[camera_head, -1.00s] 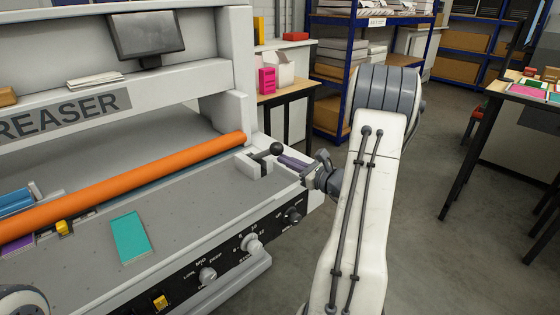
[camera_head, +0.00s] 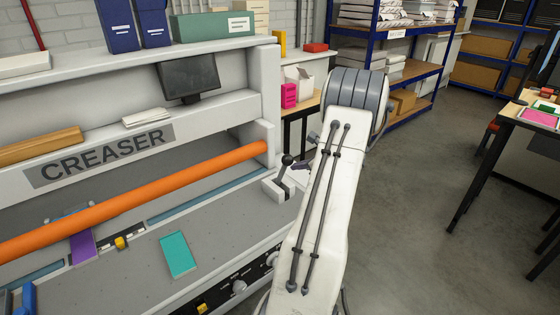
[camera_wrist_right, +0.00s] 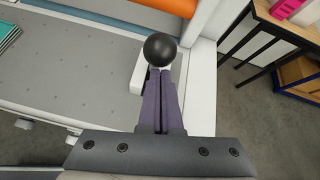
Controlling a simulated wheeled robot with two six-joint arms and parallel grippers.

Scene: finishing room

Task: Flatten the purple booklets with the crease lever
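The crease lever (camera_head: 287,160) has a black ball knob and stands in a pale block at the right end of the creaser bed. Its knob (camera_wrist_right: 160,49) shows at my right fingertips in the right wrist view. My right gripper (camera_head: 302,164) is mostly hidden behind my arm in the head view. In the wrist view its purple fingers (camera_wrist_right: 160,72) are close together, apparently around the lever just below the knob. A purple booklet (camera_head: 82,248) lies on the bed, partly hidden under the orange bar (camera_head: 165,185). My left gripper is not in view.
A teal booklet (camera_head: 178,254) lies on the front of the bed, right of a small yellow stop (camera_head: 120,243). Blue items show at the lower left edge. A side table with a pink box (camera_head: 289,95) stands behind my right arm. Open floor lies to the right.

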